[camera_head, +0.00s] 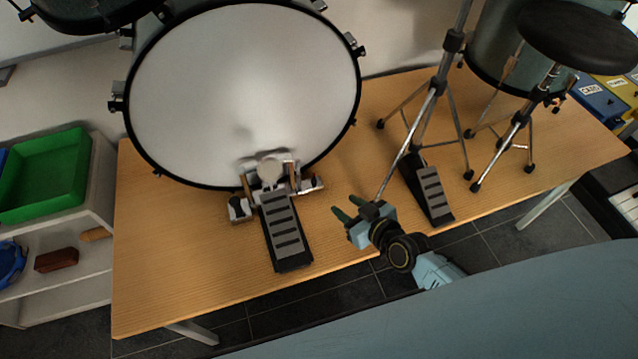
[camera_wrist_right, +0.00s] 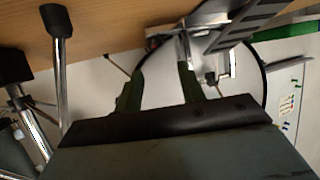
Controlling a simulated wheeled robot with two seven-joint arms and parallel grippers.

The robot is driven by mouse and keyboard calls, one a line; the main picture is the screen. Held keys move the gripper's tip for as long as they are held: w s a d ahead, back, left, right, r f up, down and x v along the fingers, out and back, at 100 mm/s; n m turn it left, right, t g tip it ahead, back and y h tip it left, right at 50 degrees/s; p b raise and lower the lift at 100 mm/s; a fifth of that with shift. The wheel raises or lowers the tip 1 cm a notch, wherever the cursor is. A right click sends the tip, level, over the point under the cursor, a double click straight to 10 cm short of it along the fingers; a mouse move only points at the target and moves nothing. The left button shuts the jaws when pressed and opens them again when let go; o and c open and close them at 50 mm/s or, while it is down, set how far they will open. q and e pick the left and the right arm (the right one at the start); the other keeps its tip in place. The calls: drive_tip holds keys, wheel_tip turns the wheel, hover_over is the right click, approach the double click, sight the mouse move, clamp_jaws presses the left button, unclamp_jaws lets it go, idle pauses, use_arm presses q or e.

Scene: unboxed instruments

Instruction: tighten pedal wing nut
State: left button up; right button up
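The bass drum pedal (camera_head: 283,230) stands on the table in front of the large bass drum (camera_head: 245,90), its ribbed footboard pointing toward me. Its round pale beater (camera_head: 269,168) is upright near the drum head. A wing nut cannot be made out at this size. My right gripper (camera_head: 346,208) is to the right of the pedal, apart from it, with its two green fingers spread and nothing between them. In the right wrist view the fingers (camera_wrist_right: 162,80) are also apart, with the pedal (camera_wrist_right: 235,25) beyond them at upper right. My left gripper is not in view.
A hi-hat stand with its own pedal (camera_head: 430,190) stands right of my right gripper. A stool (camera_head: 578,40) is at the back right. A shelf with a green tray (camera_head: 45,175) is at left. The wooden table (camera_head: 190,270) is bare at front left.

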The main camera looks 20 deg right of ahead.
drive_tip(key=b, duration=0.3)
approach(314, 180)
drive_tip(key=x, duration=0.2)
drive_tip(key=shift+w+a+f, duration=0.2)
drive_tip(key=shift+w+f, duration=0.05)
drive_tip(key=shift+f, duration=0.05)
drive_tip(key=b+x, duration=0.1)
drive_tip(key=x, duration=0.2)
drive_tip(key=shift+w+f, duration=0.1)
drive_tip(key=shift+w, duration=0.2)
drive_tip(key=shift+w+a+f+b, duration=0.1)
drive_tip(key=shift+w+a+b, duration=0.15)
drive_tip(key=shift+w, duration=0.2)
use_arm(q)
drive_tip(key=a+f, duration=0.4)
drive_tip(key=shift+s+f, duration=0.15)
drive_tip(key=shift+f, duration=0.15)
